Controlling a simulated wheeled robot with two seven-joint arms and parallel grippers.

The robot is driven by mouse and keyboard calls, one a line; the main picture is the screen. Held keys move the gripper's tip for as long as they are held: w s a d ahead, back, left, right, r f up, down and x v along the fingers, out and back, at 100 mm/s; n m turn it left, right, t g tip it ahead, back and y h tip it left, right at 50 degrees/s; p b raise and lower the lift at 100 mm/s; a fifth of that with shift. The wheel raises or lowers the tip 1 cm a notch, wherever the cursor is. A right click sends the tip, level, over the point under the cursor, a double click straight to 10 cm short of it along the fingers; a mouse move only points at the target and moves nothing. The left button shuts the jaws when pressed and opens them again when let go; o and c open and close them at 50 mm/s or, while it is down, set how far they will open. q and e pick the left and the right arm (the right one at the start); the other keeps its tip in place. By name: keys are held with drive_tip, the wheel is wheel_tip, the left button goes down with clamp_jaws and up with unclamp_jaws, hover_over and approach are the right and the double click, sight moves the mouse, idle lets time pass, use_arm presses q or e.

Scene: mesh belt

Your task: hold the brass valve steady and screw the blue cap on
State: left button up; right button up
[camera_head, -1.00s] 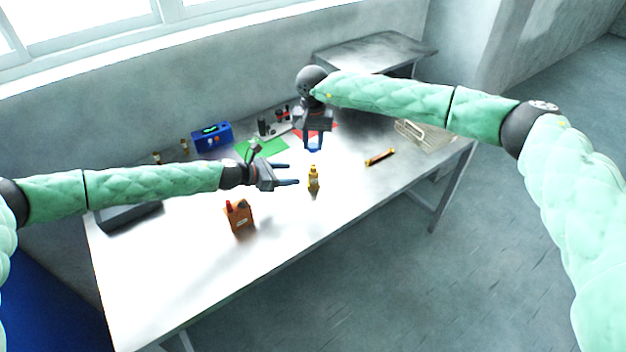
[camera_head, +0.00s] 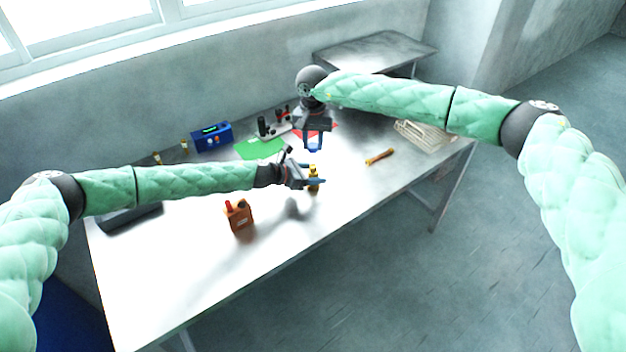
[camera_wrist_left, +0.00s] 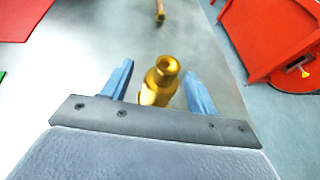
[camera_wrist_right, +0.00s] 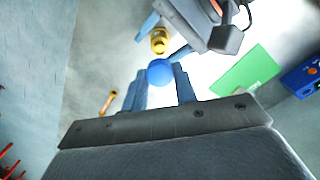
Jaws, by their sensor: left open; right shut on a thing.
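The brass valve (camera_head: 314,172) stands upright on the bright table, and part of it is hidden by my left gripper in the head view. My left gripper (camera_wrist_left: 159,70) is open, with one finger on each side of the valve (camera_wrist_left: 164,80). A gap shows on at least one side in the left wrist view. The blue cap (camera_head: 313,149) is held in my right gripper (camera_wrist_right: 159,74), whose jaws are shut on it. The cap (camera_wrist_right: 160,71) is above the valve and a little behind it, apart from it.
An orange box with a red top (camera_head: 239,216) stands front left of the valve. A brass-coloured rod (camera_head: 380,157) lies to the right, before a wire basket (camera_head: 425,136). A green mat (camera_head: 261,148) and a blue device (camera_head: 211,136) are behind.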

use_arm(q)
clamp_jaws()
use_arm(e)
hover_over(313, 166)
drive_tip(key=shift+f, duration=2.45)
drive_tip(key=shift+f, duration=0.1)
drive_tip(key=shift+f, duration=0.85)
